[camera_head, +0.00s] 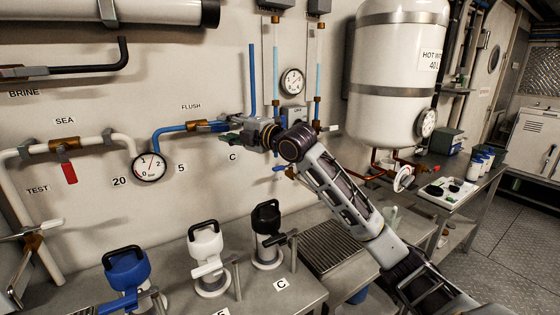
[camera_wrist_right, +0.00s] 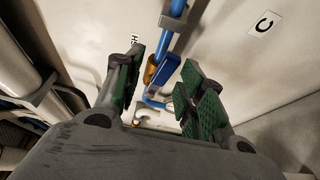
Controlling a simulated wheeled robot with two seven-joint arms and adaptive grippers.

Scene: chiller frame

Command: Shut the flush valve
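The flush valve (camera_head: 198,126) is a brass body on the blue pipe below the FLUSH label (camera_head: 191,106) in the head view. In the right wrist view its blue lever (camera_wrist_right: 166,68) shows beside the brass, in the gap between my fingers. My right gripper (camera_head: 226,138) is just right of the valve in the head view and partly covers the pipe there. In the wrist view the right gripper (camera_wrist_right: 166,72) is open, its green pads apart on either side of the lever. Whether a pad touches it, I cannot tell. My left gripper is in neither view.
A round gauge (camera_head: 150,167) sits on the wall below left of the valve. A red-lever valve (camera_head: 69,172) hangs under SEA. Blue (camera_head: 127,270), white (camera_head: 205,245) and black (camera_head: 267,222) handled units stand on the bench below. A white tank (camera_head: 400,70) stands right.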

